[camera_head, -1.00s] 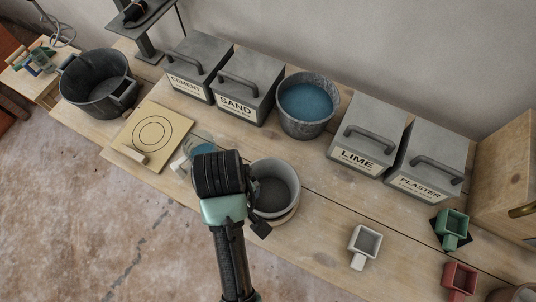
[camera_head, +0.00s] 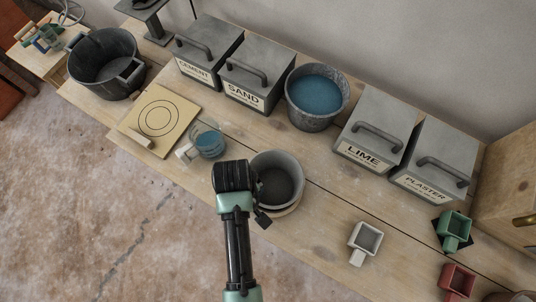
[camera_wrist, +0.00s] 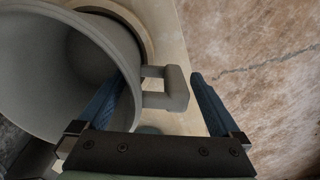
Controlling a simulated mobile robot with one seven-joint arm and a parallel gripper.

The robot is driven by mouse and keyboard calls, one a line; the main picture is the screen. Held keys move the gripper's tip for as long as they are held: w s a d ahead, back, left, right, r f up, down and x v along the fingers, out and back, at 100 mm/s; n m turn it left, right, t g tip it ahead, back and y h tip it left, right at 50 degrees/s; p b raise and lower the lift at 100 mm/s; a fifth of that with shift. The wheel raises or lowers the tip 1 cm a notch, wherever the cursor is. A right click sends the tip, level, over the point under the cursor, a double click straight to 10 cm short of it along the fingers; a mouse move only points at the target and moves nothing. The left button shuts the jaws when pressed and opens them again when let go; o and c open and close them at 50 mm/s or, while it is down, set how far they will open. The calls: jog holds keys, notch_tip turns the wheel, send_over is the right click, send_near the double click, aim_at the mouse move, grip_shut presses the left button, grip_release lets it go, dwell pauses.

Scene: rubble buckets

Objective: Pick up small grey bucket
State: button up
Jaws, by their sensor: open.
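The small grey bucket (camera_head: 290,165) stands on the wooden bench in the head view, partly hidden by my arm. It fills the left of the wrist view (camera_wrist: 40,70), with its blocky side handle (camera_wrist: 176,88) pointing right. My gripper (camera_wrist: 158,78) is open at the bucket's side. The handle lies between its two blue fingers. The left finger overlaps the bucket's wall in the picture, and the right finger is out past the handle's end, with a gap. I cannot tell whether the left finger touches the bucket. The fingertips are hard to make out in the head view.
A glass of blue liquid (camera_head: 209,142) and a board with circles (camera_head: 160,118) are left of the bucket. Behind stand a blue-filled bucket (camera_head: 317,92) and labelled boxes, including SAND (camera_head: 258,70) and LIME (camera_head: 377,130). A white scoop (camera_head: 364,240) lies to the right.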

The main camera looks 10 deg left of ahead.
notch_tip(320, 180, down, 2)
jog(key=shift+f, duration=0.15)
grip_shut()
dwell(0.5)
